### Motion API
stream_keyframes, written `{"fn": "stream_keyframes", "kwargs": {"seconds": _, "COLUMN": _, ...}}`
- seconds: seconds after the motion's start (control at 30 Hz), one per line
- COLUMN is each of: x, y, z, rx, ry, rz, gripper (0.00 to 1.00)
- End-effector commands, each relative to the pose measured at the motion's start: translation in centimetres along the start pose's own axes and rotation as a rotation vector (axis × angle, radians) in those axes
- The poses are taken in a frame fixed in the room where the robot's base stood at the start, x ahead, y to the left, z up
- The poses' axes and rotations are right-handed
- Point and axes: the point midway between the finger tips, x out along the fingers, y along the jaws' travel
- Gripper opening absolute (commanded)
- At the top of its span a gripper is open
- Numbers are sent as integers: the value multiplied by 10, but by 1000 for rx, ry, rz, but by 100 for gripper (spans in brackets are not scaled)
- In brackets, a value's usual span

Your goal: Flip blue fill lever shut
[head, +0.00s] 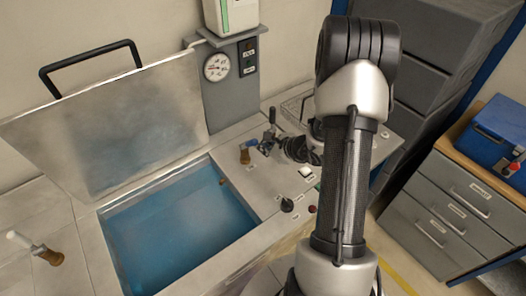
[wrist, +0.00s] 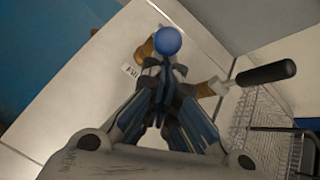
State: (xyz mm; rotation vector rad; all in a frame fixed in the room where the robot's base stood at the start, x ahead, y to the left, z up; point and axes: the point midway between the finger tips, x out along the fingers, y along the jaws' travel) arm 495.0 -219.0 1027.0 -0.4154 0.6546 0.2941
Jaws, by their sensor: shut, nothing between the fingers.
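The blue fill lever (head: 245,145) stands on a brass valve body on the bench top, just right of the water tank. In the wrist view its round blue knob (wrist: 167,40) sits straight ahead of my fingertips, above the brass body and beside a FILL label (wrist: 129,71). My gripper (head: 263,147) is shut and empty, close to the right of the lever in the head view. In the wrist view the fingertips (wrist: 165,66) come up to the knob; I cannot tell whether they touch it. The lever's stem is mostly hidden.
A black-handled lever (head: 272,116) on another brass valve stands close behind my gripper; its handle (wrist: 266,73) shows right of the fingers. A wire basket (wrist: 270,135) lies beyond. The open tank (head: 180,235), gauge panel (head: 217,67) and black knob (head: 287,205) are nearby.

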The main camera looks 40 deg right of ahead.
Motion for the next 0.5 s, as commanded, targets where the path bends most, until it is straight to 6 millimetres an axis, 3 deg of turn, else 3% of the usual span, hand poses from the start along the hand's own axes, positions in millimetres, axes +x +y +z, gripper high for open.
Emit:
{"fn": "stream_keyframes", "kwargs": {"seconds": 0.03, "x": -7, "y": -5, "z": 14, "rx": -1, "ry": 32, "rz": 19, "gripper": 0}}
{"fn": "stream_keyframes", "kwargs": {"seconds": 0.4, "x": -3, "y": -17, "z": 37, "rx": 24, "ry": 271, "rz": 136, "gripper": 0}}
{"fn": "stream_keyframes", "kwargs": {"seconds": 0.5, "x": -1, "y": -19, "z": 40, "rx": 31, "ry": 265, "rz": 134, "gripper": 0}}
